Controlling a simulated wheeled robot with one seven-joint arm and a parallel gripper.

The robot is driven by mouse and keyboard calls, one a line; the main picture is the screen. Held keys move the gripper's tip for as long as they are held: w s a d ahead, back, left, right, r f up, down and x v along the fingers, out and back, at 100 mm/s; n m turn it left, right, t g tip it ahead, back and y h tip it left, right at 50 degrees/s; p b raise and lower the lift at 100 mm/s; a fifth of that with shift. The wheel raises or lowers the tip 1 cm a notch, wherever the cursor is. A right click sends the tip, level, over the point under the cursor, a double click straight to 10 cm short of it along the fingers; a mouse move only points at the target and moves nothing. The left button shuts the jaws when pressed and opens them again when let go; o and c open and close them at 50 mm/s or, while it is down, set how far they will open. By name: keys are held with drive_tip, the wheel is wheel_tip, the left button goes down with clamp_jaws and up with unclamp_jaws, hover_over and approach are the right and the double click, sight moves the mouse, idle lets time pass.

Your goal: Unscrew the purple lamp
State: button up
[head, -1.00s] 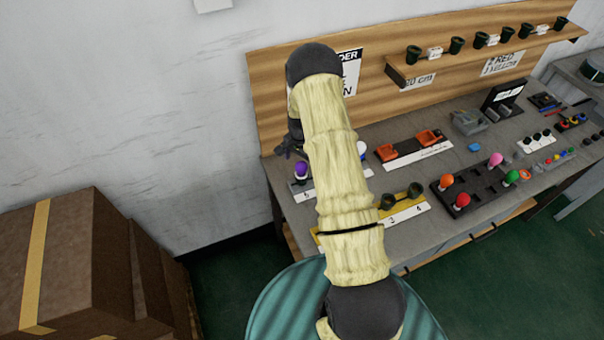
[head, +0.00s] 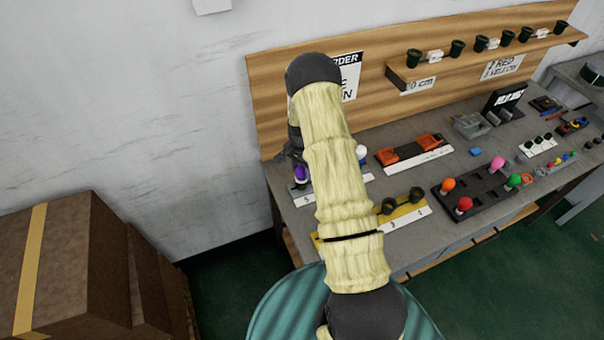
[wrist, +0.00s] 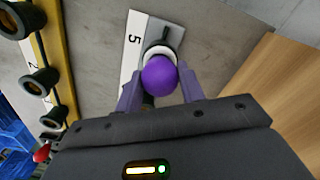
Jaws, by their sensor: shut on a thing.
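The purple lamp (wrist: 159,76) is a round purple bulb on a white collar, seated at the white strip marked 5 (wrist: 132,48). My gripper (wrist: 160,88) is shut on the bulb, with one finger on each side of it. In the head view the purple lamp (head: 301,172) shows at the left end of the bench, just under my gripper (head: 296,160). My arm hides part of the strip there. The socket under the bulb is mostly hidden in the wrist view.
A white lamp (head: 361,153) stands to the right, partly behind my arm. A yellow strip with dark sockets (head: 388,206) lies in front. A black tray (head: 484,190) holds coloured lamps. A wooden back panel (head: 268,100) rises behind the bench.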

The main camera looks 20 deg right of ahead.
drive_tip(key=n+b, duration=0.1)
drive_tip(key=n, duration=0.3)
drive_tip(key=shift+n, duration=1.1)
drive_tip(key=n, duration=0.3)
drive_tip(key=shift+r, duration=0.1)
drive_tip(key=n, duration=0.3)
drive_tip(key=shift+n, duration=0.8)
